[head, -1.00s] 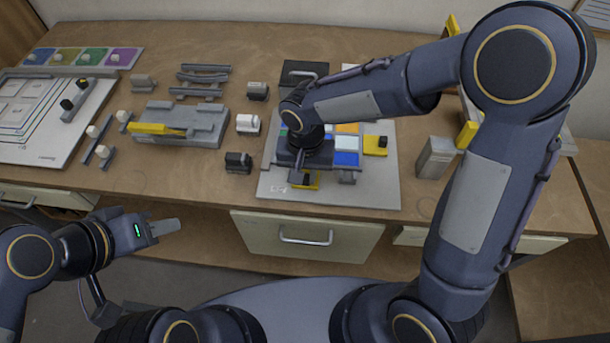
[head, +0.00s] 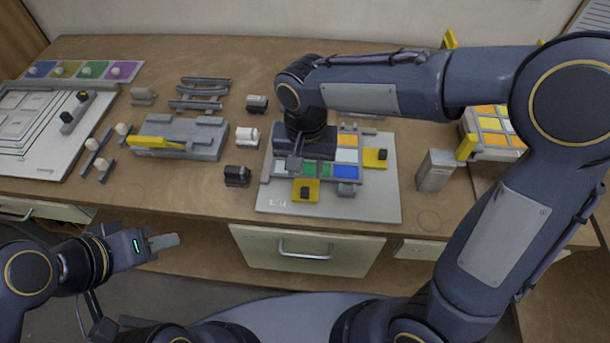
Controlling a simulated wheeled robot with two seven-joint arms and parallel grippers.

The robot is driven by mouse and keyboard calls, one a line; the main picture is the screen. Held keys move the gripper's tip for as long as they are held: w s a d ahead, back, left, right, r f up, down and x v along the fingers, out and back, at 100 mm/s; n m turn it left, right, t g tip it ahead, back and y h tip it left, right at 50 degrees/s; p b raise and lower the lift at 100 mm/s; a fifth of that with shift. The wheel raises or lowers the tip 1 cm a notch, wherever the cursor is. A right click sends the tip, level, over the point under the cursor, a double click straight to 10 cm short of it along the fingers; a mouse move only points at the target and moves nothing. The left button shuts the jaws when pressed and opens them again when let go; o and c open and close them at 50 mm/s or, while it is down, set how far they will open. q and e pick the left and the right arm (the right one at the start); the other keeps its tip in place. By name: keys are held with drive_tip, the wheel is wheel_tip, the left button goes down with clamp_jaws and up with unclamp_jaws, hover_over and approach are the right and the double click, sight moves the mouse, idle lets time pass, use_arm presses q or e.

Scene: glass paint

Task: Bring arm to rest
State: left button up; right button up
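My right arm reaches in from the right over a pale board (head: 385,200) with coloured panes, including blue, green, orange and white ones. My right gripper (head: 295,163) points down over the board's left half. Its fingers are mostly hidden, so I cannot tell whether it is open or whether it touches the board. A yellow clamp (head: 313,197) with a black knob sits at the board's front, and another (head: 371,160) at its right side. My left gripper (head: 164,241) hangs in front of the table edge at lower left, seen from the side, with nothing visible in it.
A grey fixture (head: 185,148) with a yellow handle stands left of the board, with small blocks (head: 237,176) between. A grey container (head: 436,172) and a rack of coloured panes (head: 495,125) are on the right. A drawer (head: 340,258) is below the front edge.

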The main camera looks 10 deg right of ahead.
drive_tip(key=shift+r, duration=0.3)
